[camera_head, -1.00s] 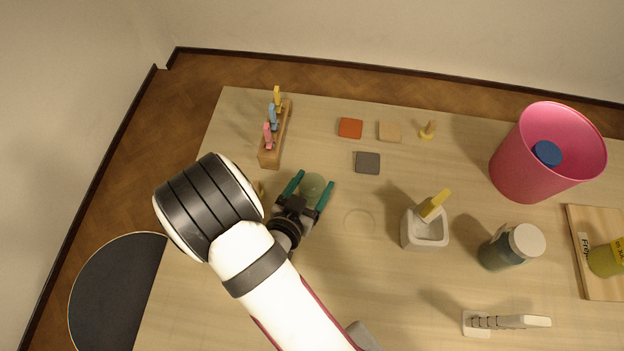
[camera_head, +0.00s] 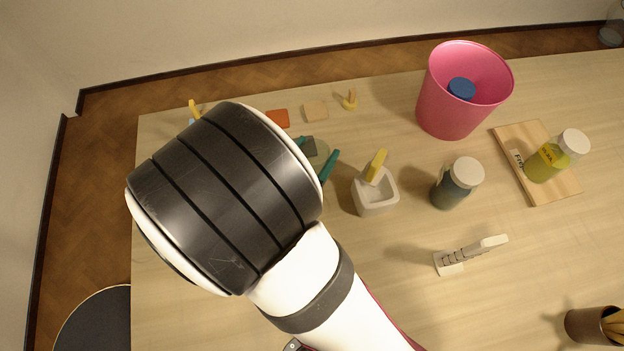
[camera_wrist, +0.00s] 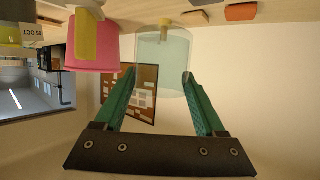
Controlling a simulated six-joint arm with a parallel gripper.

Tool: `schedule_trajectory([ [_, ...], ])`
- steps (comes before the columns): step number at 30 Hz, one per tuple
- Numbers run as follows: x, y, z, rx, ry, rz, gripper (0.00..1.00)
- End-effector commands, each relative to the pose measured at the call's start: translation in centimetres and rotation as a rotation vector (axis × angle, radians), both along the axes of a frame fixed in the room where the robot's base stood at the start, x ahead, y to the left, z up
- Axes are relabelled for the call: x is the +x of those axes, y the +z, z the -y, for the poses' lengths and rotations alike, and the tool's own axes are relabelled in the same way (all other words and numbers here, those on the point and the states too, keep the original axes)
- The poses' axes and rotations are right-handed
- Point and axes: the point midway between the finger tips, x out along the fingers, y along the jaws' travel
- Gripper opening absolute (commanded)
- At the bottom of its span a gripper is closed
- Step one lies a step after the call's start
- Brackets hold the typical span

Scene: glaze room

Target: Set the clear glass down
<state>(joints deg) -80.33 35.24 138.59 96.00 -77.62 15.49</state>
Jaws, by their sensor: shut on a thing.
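The clear glass (camera_wrist: 165,68) is a pale, see-through cup between the two teal fingers of my gripper (camera_wrist: 160,80) in the wrist view. My gripper is shut on it. In the head view the glass (camera_head: 320,152) shows only in part beyond my arm, beside a teal fingertip. It is left of the white mortar (camera_head: 376,200) in the picture. The wrist view is upside down, with the tabletop along its top edge. I cannot tell whether the glass touches the table. The faint ring on the table is hidden behind my arm.
A yellow pestle (camera_head: 376,166) leans in the mortar. A dark jar (camera_head: 452,190) and a pink bin (camera_head: 448,105) stand further right. An orange tile (camera_head: 278,118), a tan tile (camera_head: 316,112) and a small yellow peg (camera_head: 350,100) lie beyond. My arm hides most of the peg rack.

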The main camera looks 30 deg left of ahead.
Motion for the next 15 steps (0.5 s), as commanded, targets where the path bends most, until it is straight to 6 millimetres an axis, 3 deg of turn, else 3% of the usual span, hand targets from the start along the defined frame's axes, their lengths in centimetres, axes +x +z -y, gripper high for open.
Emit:
schedule_trajectory([
  [3, 0.4, -2.7, 0.8, -0.009, -0.024, -0.002, 0.04],
  [12, 0.4, -8.9, 0.7, -0.005, -0.023, 0.000, 0.04],
  [15, 0.4, -9.9, 0.7, -0.002, -0.023, -0.001, 0.04],
])
